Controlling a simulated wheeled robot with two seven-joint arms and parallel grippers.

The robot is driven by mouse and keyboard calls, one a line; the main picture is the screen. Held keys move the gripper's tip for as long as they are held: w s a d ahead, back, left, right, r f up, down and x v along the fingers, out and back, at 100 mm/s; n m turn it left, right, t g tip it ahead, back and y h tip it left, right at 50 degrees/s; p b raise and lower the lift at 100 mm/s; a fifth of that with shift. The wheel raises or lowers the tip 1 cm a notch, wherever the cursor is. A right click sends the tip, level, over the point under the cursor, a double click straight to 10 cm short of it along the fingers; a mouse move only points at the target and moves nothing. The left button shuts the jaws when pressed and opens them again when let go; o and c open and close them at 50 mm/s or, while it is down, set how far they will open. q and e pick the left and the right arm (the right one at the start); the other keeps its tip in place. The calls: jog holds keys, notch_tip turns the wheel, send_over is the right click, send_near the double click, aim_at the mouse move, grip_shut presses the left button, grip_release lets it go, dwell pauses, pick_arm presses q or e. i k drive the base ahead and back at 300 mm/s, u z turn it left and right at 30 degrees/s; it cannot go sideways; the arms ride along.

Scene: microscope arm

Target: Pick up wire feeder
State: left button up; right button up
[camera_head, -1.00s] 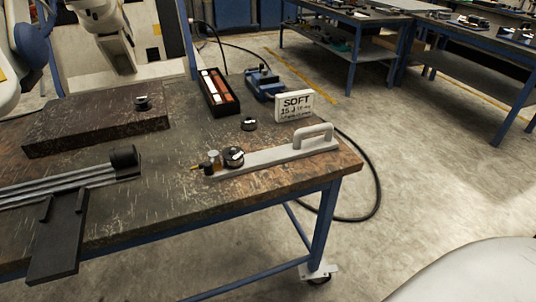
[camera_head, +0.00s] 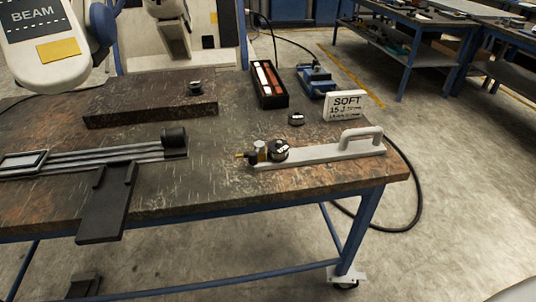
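What looks like the wire feeder is a long light-grey bar (camera_head: 325,153) lying near the table's right front corner. It has an arched grey handle (camera_head: 361,137) at its right end. At its left end sit a dark round knob or spool (camera_head: 278,151) with a white mark and a small brass tip (camera_head: 244,155). Nothing is touching it. Neither of my grippers is in view.
On the worn table (camera_head: 215,192), silver rails with a black knob (camera_head: 174,139) and a dark plate (camera_head: 105,205) lie left. A dark slab (camera_head: 150,105), black tray (camera_head: 270,85), blue device (camera_head: 316,80), small disc (camera_head: 296,118) and "SOFT" sign (camera_head: 345,106) stand behind. A white "BEAM" machine (camera_head: 52,70) overhangs back left.

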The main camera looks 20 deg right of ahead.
aim_at(346, 149)
jog(key=k, duration=1.3)
jog(key=z, duration=0.7)
jog(key=i, duration=0.8)
jog(key=z, duration=0.5)
jog(key=i, duration=0.95)
jog(key=u, duration=0.8)
jog(key=k, duration=0.15)
jog(key=z, duration=0.05)
jog(key=i, duration=0.35)
